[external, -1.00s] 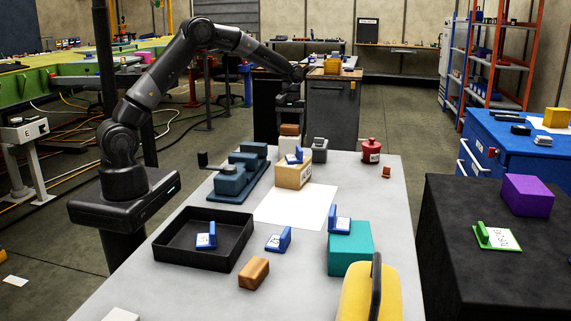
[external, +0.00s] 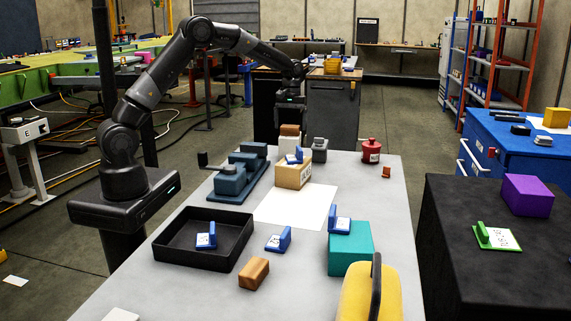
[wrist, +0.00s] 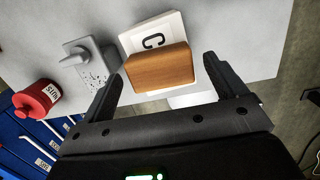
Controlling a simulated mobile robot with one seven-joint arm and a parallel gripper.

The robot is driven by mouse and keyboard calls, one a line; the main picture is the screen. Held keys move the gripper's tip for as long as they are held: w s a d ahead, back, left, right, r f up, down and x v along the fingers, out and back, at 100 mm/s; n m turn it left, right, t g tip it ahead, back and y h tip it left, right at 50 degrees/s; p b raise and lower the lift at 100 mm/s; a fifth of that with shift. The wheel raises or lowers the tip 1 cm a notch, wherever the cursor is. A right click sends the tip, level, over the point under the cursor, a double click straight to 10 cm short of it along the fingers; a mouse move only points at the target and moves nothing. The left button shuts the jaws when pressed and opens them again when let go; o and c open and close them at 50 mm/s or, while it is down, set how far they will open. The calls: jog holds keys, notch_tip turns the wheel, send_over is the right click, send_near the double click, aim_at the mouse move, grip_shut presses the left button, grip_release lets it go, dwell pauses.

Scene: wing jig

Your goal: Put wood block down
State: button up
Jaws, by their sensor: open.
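The wood block (wrist: 158,67) is brown and rests on a white block marked C (wrist: 152,32) near the table's far edge. In the external view the wood block (external: 289,130) sits on top of the white block (external: 288,142). My gripper (wrist: 163,69) is open, its fingers apart on either side of the wood block in the wrist view. In the external view my gripper (external: 290,112) is just above the wood block. Its fingertips are too small there to tell the exact gap. Another brown block (external: 254,273) lies at the table's front.
A grey device (external: 319,149) and a red canister (external: 371,150) stand right of the stack. A tan box (external: 293,175) and a blue-grey vise (external: 240,172) stand nearer. A black tray (external: 180,252) is at the front left. A white sheet (external: 300,212) lies bare mid-table.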

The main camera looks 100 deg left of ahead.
notch_tip(320, 180, up, 10)
jog(key=a, duration=0.1)
jog(key=shift+r, duration=0.25)
jog(key=shift+a, duration=0.1)
jog(key=s+d+r+m+t+y, duration=0.1)
jog(key=d+r+m, duration=0.25)
jog(key=d, duration=0.65)
jog(key=s+d+r+m+t, duration=0.1)
jog(key=d+r+m, duration=0.25)
jog(key=d, duration=0.65)
jog(key=s+d+r+m+y, duration=0.15)
jog(key=d+r, duration=0.35)
jog(key=d, duration=0.5)
jog(key=s+d+f+m+t, duration=0.1)
jog(key=s+d+f+m, duration=0.1)
jog(key=s+d+m, duration=0.3)
jog(key=s+d+f+m+t+h, duration=0.1)
jog(key=s+d+f+m+t, duration=0.1)
jog(key=s+d, duration=1)
jog(key=f+m, duration=0.1)
jog(key=m, duration=0.1)
jog(key=shift+s+d+f+m+t, duration=0.2)
jog(key=shift+s+f+m+t, duration=0.05)
jog(key=shift+f+m+t, duration=0.1)
